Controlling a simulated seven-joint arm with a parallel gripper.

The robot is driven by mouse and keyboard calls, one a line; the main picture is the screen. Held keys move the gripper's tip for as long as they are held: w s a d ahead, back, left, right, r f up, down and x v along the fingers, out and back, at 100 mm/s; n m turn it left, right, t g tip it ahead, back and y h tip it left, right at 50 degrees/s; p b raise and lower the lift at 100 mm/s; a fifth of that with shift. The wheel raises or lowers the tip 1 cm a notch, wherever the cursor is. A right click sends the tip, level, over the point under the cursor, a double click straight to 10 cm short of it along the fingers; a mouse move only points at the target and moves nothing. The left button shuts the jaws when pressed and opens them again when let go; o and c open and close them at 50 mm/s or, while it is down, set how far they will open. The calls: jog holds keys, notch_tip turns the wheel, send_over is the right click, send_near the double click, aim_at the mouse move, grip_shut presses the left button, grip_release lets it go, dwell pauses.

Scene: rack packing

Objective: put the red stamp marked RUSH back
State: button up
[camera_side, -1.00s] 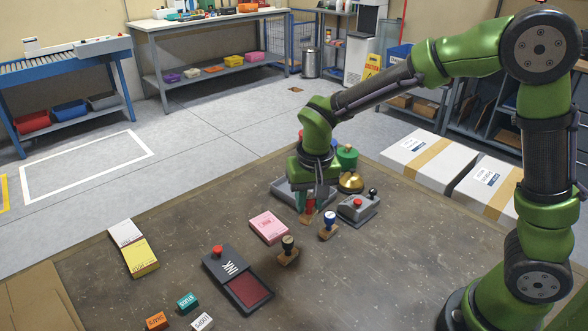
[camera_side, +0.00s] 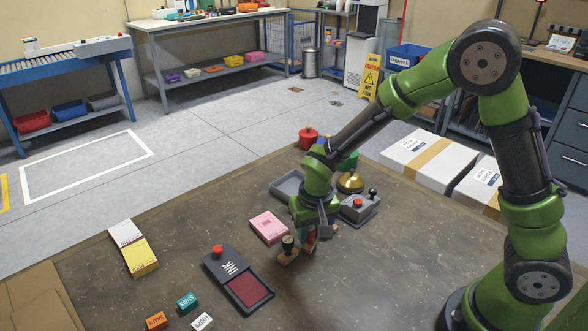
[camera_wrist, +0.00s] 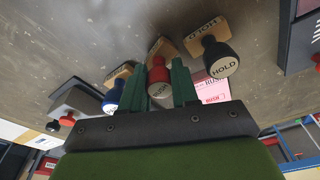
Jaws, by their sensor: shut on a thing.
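The red stamp marked RUSH (camera_wrist: 158,80) has a red knob and a wooden base. In the wrist view my gripper (camera_wrist: 172,82) is shut on it, with a green finger on each side. In the side view my gripper (camera_side: 309,240) is low over the table and mostly hides the stamp. The black stamp marked HOLD (camera_wrist: 220,58) is beside it to the right in the wrist view; in the side view the black stamp (camera_side: 288,247) is just left of my gripper. A blue stamp (camera_wrist: 114,97) is to the left in the wrist view. I cannot tell whether the red stamp touches the table.
A pink box (camera_side: 268,227) and an ink pad (camera_side: 248,290) lie left of my gripper. Free table lies in front.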

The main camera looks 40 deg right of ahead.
jog(key=shift+f, duration=0.15)
jog(key=o, duration=0.9)
jog(key=shift+c, duration=0.2)
notch_tip(320, 180, up, 12)
jog(key=s, duration=0.2)
jog(key=s+d+r+t+y, duration=0.2)
jog(key=s+d+r+t, duration=0.2)
jog(key=s+r, duration=0.6)
jog(key=shift+s+d+t+y, duration=0.25)
jog(key=shift+s+t, duration=0.55)
jog(key=shift+s, duration=0.75)
